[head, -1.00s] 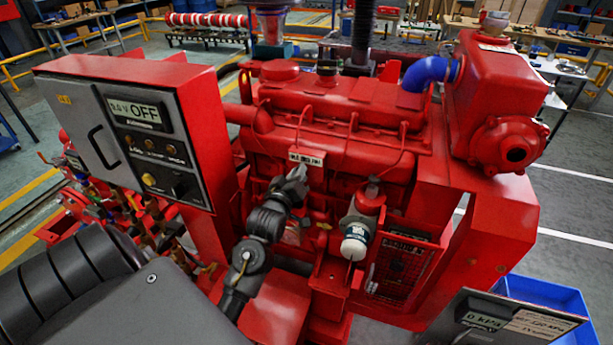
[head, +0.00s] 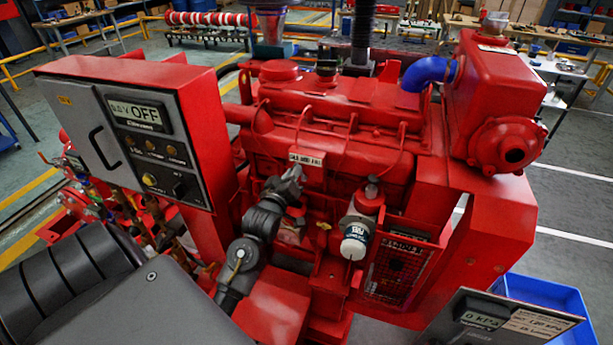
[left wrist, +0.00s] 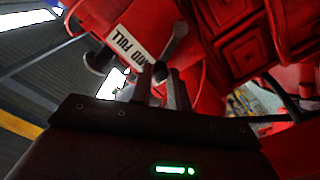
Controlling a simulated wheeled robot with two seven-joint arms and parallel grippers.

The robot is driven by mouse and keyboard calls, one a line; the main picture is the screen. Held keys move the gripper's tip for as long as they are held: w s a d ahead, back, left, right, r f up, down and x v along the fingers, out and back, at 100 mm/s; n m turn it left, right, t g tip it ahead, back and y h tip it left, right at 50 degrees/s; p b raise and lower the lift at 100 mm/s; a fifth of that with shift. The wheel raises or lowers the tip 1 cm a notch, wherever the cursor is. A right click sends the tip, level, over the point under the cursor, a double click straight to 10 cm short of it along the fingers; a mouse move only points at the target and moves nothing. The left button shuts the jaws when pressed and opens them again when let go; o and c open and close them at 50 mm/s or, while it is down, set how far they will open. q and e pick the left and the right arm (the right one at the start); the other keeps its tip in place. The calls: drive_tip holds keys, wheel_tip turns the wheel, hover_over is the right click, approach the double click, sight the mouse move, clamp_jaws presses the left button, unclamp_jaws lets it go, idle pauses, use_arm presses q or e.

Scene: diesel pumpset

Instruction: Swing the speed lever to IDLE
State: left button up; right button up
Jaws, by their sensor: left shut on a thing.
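The speed lever is a thin grey rod with a round end (left wrist: 180,30), seen in the left wrist view. My left gripper (head: 294,177) reaches up to the red engine's near side in the head view, just under the speed label plate. In the left wrist view its two fingers (left wrist: 164,88) are shut on the lever, which rises between them. In the head view my gripper hides most of the lever. My right gripper is out of view.
A control box (head: 128,135) with an OFF display stands to the left of my gripper. A gauge panel (head: 489,318) and a blue bin (head: 548,303) are at lower right.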

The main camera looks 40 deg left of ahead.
use_arm(q)
drive_tip(key=shift+s+a+f, duration=0.1)
drive_tip(key=shift+a+f, duration=0.1)
drive_tip(key=shift+a, duration=0.05)
drive_tip(key=shift+s+a+f, duration=0.1)
drive_tip(key=shift+a, duration=0.1)
idle(0.3)
drive_tip(key=o, duration=0.5)
drive_tip(key=p+v, duration=0.2)
drive_tip(key=v, duration=0.4)
idle(0.4)
idle(0.4)
